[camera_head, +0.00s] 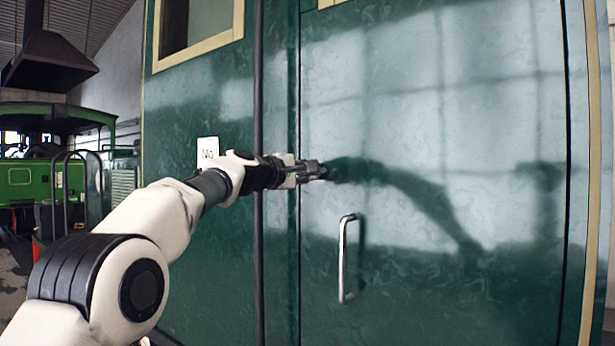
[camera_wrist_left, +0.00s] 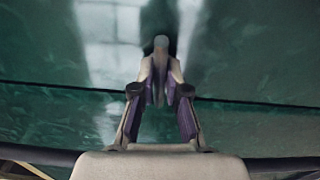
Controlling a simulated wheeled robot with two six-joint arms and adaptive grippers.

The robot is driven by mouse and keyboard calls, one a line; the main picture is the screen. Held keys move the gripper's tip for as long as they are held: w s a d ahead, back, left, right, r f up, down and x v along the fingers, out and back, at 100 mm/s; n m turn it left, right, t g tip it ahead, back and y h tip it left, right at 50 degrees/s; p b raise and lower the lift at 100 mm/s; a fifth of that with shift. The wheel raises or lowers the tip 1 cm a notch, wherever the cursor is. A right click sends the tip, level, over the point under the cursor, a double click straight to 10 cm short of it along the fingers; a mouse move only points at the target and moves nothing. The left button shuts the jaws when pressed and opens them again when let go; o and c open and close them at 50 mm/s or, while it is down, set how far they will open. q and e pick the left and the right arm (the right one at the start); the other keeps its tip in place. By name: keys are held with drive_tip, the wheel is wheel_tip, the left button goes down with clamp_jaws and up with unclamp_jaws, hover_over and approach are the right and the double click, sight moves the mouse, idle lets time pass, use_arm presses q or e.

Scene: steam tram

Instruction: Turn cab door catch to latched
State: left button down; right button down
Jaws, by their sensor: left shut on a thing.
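The green cab door (camera_head: 440,200) fills the right of the head view and looks closed. My left gripper (camera_head: 318,170) is at the door's left edge, above the handle. In the left wrist view my left gripper (camera_wrist_left: 160,85) is shut on the cab door catch (camera_wrist_left: 161,42), a small grey piece whose rounded end shows past the fingertips. In the head view the catch is hidden by the gripper. I cannot tell from these views which way the catch is turned. My right gripper is in neither view.
A vertical metal door handle (camera_head: 345,258) stands out from the door below my left gripper. A dark vertical rail (camera_head: 258,80) runs left of the door, near my left wrist. A white sign (camera_head: 207,149) is on the green panel. A green engine (camera_head: 40,180) stands far left.

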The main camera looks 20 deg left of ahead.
use_arm(q)
drive_tip(key=shift+r+m, duration=0.1)
drive_tip(key=shift+m, duration=0.5)
drive_tip(key=c, duration=1.2)
unclamp_jaws()
drive_tip(key=shift+w, duration=0.1)
drive_tip(key=v, duration=1.2)
drive_tip(key=shift+w, duration=0.1)
